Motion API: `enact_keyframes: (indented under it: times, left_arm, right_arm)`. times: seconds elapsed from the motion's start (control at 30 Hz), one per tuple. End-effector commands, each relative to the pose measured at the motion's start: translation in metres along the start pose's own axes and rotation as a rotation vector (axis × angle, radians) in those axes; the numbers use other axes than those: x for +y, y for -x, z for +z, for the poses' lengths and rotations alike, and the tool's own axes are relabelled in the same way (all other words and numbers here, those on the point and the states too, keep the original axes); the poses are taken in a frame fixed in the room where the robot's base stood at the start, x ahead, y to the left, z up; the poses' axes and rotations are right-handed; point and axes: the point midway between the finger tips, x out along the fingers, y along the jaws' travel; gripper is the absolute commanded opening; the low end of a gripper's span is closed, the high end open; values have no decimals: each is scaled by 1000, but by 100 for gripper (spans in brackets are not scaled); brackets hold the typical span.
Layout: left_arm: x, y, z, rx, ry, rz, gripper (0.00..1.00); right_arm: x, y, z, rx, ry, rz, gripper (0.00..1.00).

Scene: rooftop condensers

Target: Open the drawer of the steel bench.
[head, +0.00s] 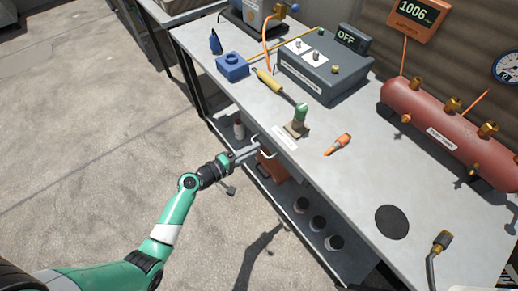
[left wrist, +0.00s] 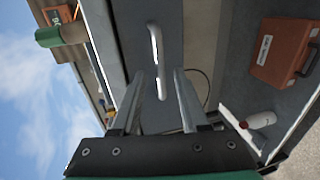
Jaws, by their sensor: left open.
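The steel bench (head: 348,192) runs diagonally across the head view. Its drawer has a pale bar handle on the front edge; the handle (left wrist: 155,55) shows clearly in the left wrist view against the grey drawer front (left wrist: 130,30). I see no pulled-out drawer box. My left gripper (head: 250,152) is at the bench's front edge, by the handle. In the left wrist view its two fingers (left wrist: 157,75) are apart, with the lower part of the handle between them in the picture; I cannot tell whether they touch it. My right gripper is not in view.
On top are a blue block (head: 232,66), a green-topped tool (head: 299,118), a grey control box (head: 323,72) and a red tank (head: 450,130). The floor in front is clear.

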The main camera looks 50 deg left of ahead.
Motion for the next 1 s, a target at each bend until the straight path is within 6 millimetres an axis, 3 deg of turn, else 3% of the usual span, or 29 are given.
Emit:
enact_keyframes:
  times: [0.1,0.2,0.5,0.73,1.0]
  left_arm:
    - [-2,-21,0,-2,-1,1,44]
    - [-1,-30,0,-1,-1,0,44]
    - [0,-33,0,0,0,0,44]
    - [0,-33,0,0,0,0,3]
    - [0,-33,0,0,0,0,0]
  right_arm:
    - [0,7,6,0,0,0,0]
    - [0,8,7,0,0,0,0]
    - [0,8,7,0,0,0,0]
    - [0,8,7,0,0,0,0]
    - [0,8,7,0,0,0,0]
